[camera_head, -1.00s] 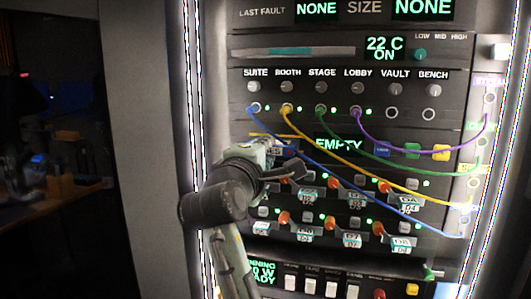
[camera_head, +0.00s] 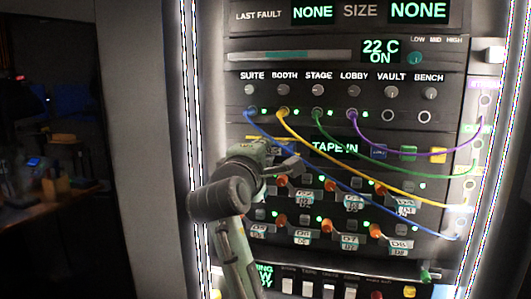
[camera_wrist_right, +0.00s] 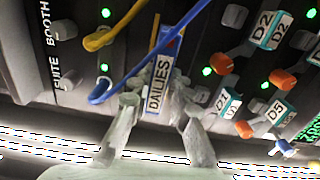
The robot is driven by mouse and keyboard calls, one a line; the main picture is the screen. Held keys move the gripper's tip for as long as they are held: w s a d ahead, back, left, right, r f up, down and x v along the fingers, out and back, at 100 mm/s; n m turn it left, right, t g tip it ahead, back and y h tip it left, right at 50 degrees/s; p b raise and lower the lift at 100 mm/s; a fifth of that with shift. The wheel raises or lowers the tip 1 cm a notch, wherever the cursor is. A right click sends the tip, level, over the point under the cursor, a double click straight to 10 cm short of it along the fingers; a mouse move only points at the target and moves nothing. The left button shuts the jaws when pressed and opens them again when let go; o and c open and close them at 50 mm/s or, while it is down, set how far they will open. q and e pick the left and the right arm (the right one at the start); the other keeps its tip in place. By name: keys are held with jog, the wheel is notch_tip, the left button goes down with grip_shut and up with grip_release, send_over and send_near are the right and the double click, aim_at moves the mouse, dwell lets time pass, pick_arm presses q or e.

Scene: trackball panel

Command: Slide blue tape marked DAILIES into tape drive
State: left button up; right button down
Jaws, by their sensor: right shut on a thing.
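The blue tape marked DAILIES (camera_wrist_right: 160,85) shows in the right wrist view, its white label facing out between my fingers. My right gripper (camera_wrist_right: 158,110) is shut on its outer end. The far end of the tape is at the dark panel face, and how deep it sits is hard to tell. In the head view my right gripper (camera_head: 283,158) is at the left part of the tape drive row and hides the tape and slot. The drive's display (camera_head: 335,147) reads TAPE IN. My left gripper is not in view.
A blue cable (camera_head: 305,165) and a yellow cable (camera_head: 345,168) hang across the panel near my gripper; the blue one crosses close by the tape. Orange-handled levers (camera_head: 330,182) lie below.

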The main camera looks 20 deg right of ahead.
jog(key=shift+d+r, duration=0.1)
jog(key=c, duration=1.3)
grip_release()
jog(key=shift+c, duration=0.2)
jog(key=v, duration=1.2)
